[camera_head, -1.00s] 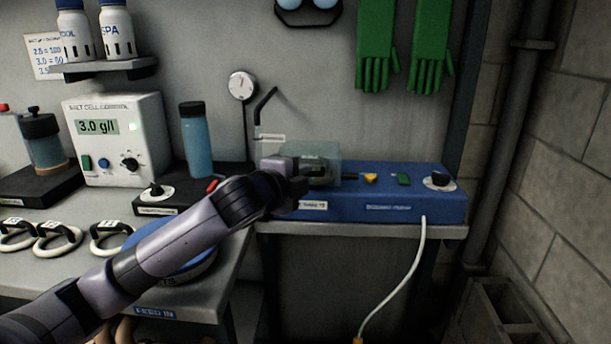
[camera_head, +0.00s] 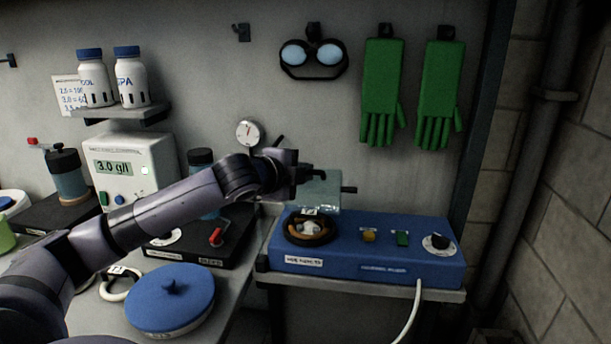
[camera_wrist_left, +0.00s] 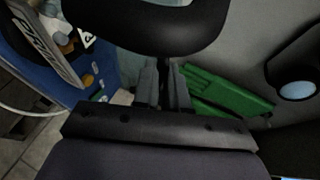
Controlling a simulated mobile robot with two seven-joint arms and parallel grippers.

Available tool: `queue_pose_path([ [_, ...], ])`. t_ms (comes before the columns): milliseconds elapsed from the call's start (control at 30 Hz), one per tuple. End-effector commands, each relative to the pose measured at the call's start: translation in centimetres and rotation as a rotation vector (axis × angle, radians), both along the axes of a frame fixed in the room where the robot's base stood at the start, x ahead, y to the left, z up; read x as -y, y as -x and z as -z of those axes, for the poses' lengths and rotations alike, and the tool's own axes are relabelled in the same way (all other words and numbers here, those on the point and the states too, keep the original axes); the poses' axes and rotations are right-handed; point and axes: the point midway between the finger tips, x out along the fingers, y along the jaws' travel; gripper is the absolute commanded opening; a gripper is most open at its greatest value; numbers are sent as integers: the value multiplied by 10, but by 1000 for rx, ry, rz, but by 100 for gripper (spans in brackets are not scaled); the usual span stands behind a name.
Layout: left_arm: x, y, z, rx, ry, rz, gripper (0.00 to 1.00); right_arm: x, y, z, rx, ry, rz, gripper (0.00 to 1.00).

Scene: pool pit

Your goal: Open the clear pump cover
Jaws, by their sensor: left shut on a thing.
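The clear pump cover (camera_head: 325,188) stands raised, about upright, above the left part of the blue pump box (camera_head: 340,262) in the head view. A dark bar shows at its right edge. My left gripper (camera_head: 308,174) is at the cover's upper left and is shut on it; the exact contact is hard to see. Under the cover, a dark round ring with a pale centre (camera_head: 311,229) lies exposed on the box. In the left wrist view, my gripper's fingers (camera_wrist_left: 165,88) are close together, and the blue box (camera_wrist_left: 40,62) is at upper left. My right gripper is not in view.
A yellow button (camera_head: 369,236), a green button (camera_head: 402,239) and a black knob (camera_head: 439,241) sit on the box. Green gloves (camera_head: 383,90) and goggles (camera_head: 313,55) hang behind. A blue-lidded tub (camera_head: 170,300) stands at front left. A white cable hangs below the box.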

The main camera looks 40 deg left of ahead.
Motion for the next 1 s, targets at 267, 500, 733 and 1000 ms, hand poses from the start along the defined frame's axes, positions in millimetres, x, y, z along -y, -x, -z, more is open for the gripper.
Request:
queue_pose_path([
  [267,-14,-22,-20,-142,91,-1,0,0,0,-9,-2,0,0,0],
  [500,-26,-43,-27,-259,164,0,0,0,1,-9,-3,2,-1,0],
  [733,-37,-61,-31,-358,223,0,0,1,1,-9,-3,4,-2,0],
  [1000,-49,-79,-31,-445,271,1,0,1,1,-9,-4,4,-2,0],
])
